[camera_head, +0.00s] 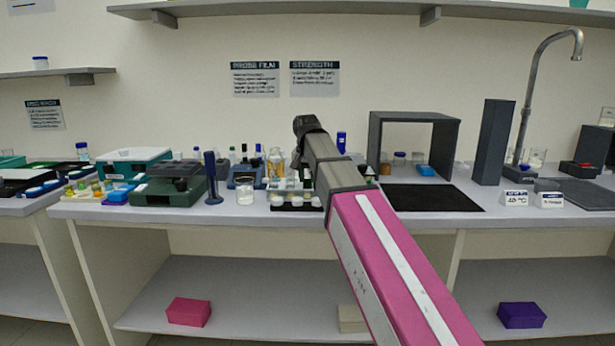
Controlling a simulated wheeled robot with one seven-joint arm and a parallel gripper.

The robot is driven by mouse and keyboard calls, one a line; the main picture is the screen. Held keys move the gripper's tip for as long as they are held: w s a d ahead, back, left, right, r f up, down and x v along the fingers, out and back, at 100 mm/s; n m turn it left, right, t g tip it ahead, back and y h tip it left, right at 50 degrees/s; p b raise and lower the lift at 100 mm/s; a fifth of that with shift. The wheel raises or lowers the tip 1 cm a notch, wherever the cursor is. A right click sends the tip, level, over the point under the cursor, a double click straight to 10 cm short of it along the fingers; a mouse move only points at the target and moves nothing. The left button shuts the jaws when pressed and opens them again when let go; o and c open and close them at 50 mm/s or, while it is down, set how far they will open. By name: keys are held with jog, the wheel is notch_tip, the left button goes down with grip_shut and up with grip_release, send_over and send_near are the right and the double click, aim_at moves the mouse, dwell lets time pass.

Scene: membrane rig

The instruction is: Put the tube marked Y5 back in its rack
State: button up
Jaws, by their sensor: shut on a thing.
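My gripper (302,156) is at the far end of my arm, over the middle of the bench. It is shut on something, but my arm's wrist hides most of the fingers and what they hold. No label reading Y5 can be made out. A blue rack (243,176) with several small capped tubes stands left of my gripper. A dark tray (296,207) with pale round pieces lies at the bench front below it. My arm partly covers the tray's right side.
A glass beaker (245,191) and a blue stand (212,180) are left of the tray. A green device (170,185) is further left. A grey open frame (412,121) and a dark column (492,143) stand right. The black mat (430,197) is clear.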

jog(key=shift+f, duration=0.1)
jog(key=o, duration=1.1)
jog(key=shift+c, duration=0.2)
notch_tip(320, 180, up, 11)
jog(key=s, duration=0.1)
jog(key=shift+s+a+f, duration=0.15)
jog(key=shift+s, duration=0.15)
